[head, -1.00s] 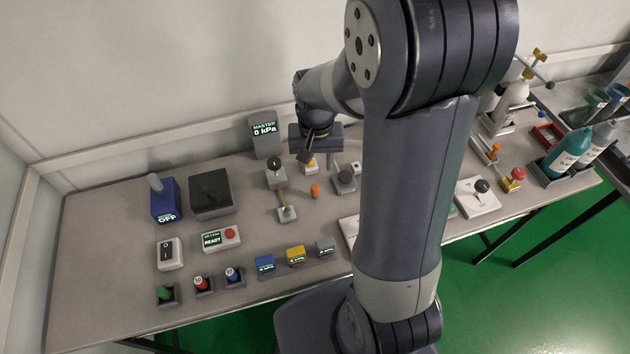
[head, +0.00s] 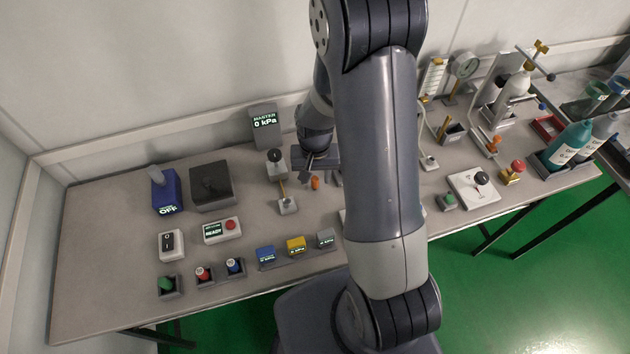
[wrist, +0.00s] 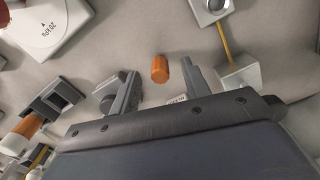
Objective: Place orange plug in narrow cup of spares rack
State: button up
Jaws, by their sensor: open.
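The orange plug (head: 315,183) is a small cylinder standing on the bench left of my arm. It also shows in the wrist view (wrist: 160,69), between and beyond the two fingertips, with space on both sides. My gripper (head: 309,174) is open and empty, just behind and above the plug in the head view. In the wrist view the fingers of my gripper (wrist: 160,78) are spread wide and touch nothing clearly. I cannot pick out the spares rack or its narrow cup with certainty; my arm hides part of the bench.
A grey fixture with a yellow rod (head: 282,192) stands close left of the plug. Blue, yellow and grey display blocks (head: 296,245) line the front. The master display (head: 265,122) stands behind. A white dial plate (head: 473,188) lies right of my arm.

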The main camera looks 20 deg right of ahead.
jog(key=shift+c, duration=0.5)
grip_shut()
